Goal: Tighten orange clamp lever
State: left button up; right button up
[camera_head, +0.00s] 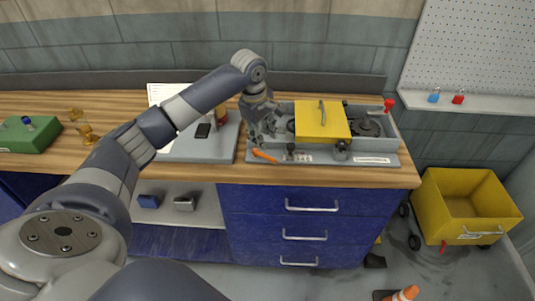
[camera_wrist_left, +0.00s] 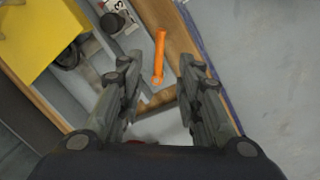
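The orange clamp lever (camera_head: 264,156) lies at the front left corner of the grey machine base (camera_head: 376,160) on the bench. It also shows in the left wrist view (camera_wrist_left: 159,55), just beyond and between the fingertips. My left gripper (camera_wrist_left: 155,75) is open, with nothing between its fingers. In the head view my left gripper (camera_head: 258,138) hangs over the left end of the machine, right by the lever. Whether a finger touches the lever cannot be told. My right gripper is not in view.
A yellow cover (camera_head: 322,120) with a handle sits on the machine, and a red knob (camera_head: 389,104) stands at its right end. A grey plate (camera_head: 190,148) lies to the left. A green box (camera_head: 28,134) is at the far left. A yellow cart (camera_head: 463,207) stands on the floor right.

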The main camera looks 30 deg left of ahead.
aim_at(268, 157)
pick_arm(q)
jog(key=f, duration=0.3)
jog(key=w+f+p, duration=0.1)
jog(key=f, duration=0.2)
jog(key=w+f+p, duration=0.1)
jog(key=f, duration=0.3)
jog(key=shift+d, duration=0.1)
grip_shut()
